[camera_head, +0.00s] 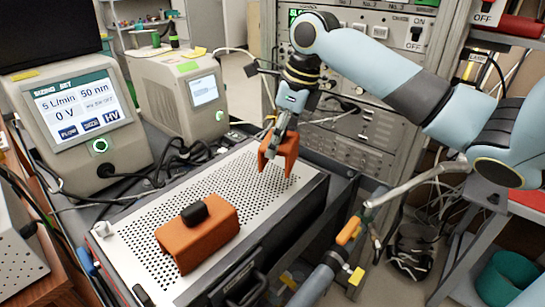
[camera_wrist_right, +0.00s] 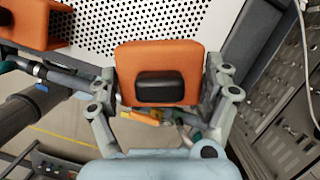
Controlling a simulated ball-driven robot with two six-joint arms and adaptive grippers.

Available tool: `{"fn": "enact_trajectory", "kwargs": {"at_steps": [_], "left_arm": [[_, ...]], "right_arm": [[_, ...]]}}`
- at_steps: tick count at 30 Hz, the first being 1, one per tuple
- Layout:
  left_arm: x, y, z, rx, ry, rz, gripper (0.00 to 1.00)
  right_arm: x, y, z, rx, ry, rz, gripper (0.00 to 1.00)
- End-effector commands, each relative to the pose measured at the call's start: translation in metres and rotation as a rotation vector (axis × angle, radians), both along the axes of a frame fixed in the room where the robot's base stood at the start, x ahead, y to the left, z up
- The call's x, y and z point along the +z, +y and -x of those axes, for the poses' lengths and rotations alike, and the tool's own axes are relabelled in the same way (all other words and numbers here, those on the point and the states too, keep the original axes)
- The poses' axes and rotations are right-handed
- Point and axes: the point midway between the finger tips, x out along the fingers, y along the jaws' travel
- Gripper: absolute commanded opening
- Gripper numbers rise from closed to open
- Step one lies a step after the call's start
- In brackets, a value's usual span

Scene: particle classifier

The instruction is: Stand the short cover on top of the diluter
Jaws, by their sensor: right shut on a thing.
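The short cover (camera_head: 279,149), an orange open-bottomed piece with a dark handle, hangs upright from my right gripper (camera_head: 286,128). The wrist view shows the orange cover (camera_wrist_right: 158,60) with its black handle between the two fingers of my right gripper (camera_wrist_right: 160,92), which is shut on it. The cover is over the far right end of the white perforated top of the box I take as the diluter (camera_head: 150,215). I cannot tell whether its lower edges touch that top. My left gripper is not in view.
A longer orange cover (camera_head: 197,239) with a black handle stands on the near left part of the perforated top. Two instruments with screens (camera_head: 75,115) (camera_head: 185,92) stand behind it at the left. A rack (camera_head: 360,130) rises at the back. The perforated middle is clear.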

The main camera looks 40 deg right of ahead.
Motion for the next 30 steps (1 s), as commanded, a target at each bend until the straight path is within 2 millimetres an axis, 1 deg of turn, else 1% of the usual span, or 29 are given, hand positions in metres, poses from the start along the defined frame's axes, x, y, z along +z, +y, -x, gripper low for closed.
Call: {"fn": "enact_trajectory", "kwargs": {"at_steps": [1, 3, 6, 8, 12, 14, 18, 23, 24, 27, 28, 30], "left_arm": [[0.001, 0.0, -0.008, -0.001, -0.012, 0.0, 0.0], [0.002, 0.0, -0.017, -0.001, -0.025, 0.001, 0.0], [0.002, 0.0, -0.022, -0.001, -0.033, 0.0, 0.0], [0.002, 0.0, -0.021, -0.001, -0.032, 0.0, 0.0], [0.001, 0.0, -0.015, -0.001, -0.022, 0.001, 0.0], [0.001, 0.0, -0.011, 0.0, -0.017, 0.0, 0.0], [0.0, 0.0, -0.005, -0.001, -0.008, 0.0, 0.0], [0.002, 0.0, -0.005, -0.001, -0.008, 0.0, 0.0], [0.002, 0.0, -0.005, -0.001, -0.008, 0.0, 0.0], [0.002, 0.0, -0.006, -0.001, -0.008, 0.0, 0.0], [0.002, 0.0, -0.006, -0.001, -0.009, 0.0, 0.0], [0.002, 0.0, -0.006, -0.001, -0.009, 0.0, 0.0]], "right_arm": [[-0.003, 0.007, -0.003, 0.001, -0.001, -0.004, 0.48], [-0.006, 0.011, -0.004, 0.001, 0.0, -0.002, 0.48], [-0.011, 0.013, -0.005, 0.0, 0.002, 0.001, 0.48], [-0.017, 0.013, -0.004, -0.001, 0.002, 0.0, 0.48], [-0.04, 0.013, -0.003, -0.001, 0.005, 0.0, 0.48], [-0.047, 0.013, -0.004, 0.0, 0.003, 0.001, 0.48], [-0.048, 0.012, -0.004, 0.002, 0.001, 0.002, 0.48], [-0.049, 0.012, -0.004, 0.001, 0.001, 0.002, 0.48], [-0.049, 0.012, -0.004, 0.0, 0.002, 0.002, 0.84], [-0.05, 0.012, -0.004, 0.001, 0.001, 0.002, 0.97], [-0.05, 0.012, -0.004, 0.001, 0.001, 0.002, 1.0], [-0.05, 0.012, -0.004, 0.001, 0.001, 0.002, 1.0]]}}
